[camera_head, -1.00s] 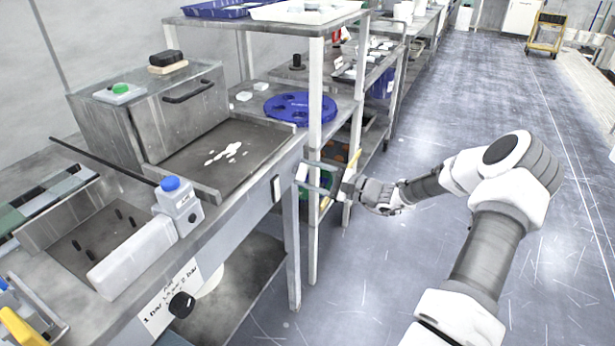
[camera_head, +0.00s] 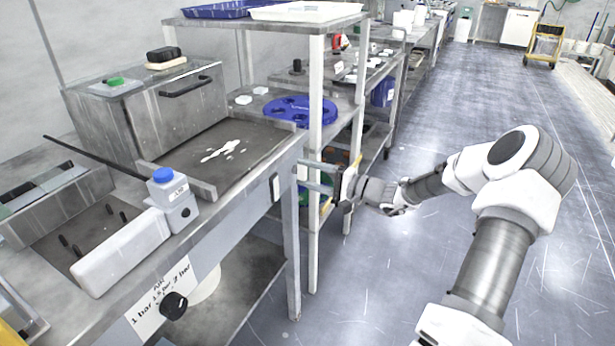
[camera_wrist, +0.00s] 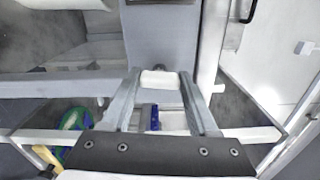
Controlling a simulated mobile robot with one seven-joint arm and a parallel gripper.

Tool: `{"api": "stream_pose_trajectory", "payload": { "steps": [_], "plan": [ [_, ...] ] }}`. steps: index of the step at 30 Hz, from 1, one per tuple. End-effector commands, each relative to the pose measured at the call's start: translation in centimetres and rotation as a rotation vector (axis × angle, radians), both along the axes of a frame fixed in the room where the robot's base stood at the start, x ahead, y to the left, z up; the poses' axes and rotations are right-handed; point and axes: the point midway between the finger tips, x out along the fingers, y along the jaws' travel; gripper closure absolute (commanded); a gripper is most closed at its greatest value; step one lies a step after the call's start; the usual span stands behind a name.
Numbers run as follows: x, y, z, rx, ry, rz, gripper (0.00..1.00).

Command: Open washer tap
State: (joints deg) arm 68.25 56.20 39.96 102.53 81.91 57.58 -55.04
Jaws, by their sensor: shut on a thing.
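A small white block (camera_wrist: 160,79), which I take to be the washer tap's handle, sits between my fingertips in the wrist view. It also shows as a pale piece (camera_head: 302,172) beside the bench's right edge in the head view. My gripper (camera_head: 305,174) reaches it from the right, with its long grey fingers on either side. My gripper (camera_wrist: 160,85) is shut on the block in the wrist view. The tap's body and any spout cannot be made out.
A steel box with a handle (camera_head: 150,105) stands behind a shallow tray (camera_head: 180,183) on the bench. A blue-capped bottle (camera_head: 172,195) stands nearer. A shelf post (camera_head: 315,110) rises close by my gripper. A black knob (camera_head: 173,306) is on the bench front.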

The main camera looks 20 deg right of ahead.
Motion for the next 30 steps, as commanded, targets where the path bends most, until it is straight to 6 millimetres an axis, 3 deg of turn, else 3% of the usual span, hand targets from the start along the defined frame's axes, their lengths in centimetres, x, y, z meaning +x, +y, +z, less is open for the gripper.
{"api": "stream_pose_trajectory", "payload": {
  "steps": [13,14,18,30],
  "plan": [
    [0.0,-0.17,-0.06,-0.009,-0.005,-0.004,0.96],
    [0.0,-0.17,-0.06,-0.008,-0.004,-0.004,0.38],
    [-0.01,-0.14,-0.04,-0.008,-0.004,-0.003,0.13],
    [-0.42,-0.43,0.08,-0.007,-0.005,-0.002,0.1]
  ]
}}
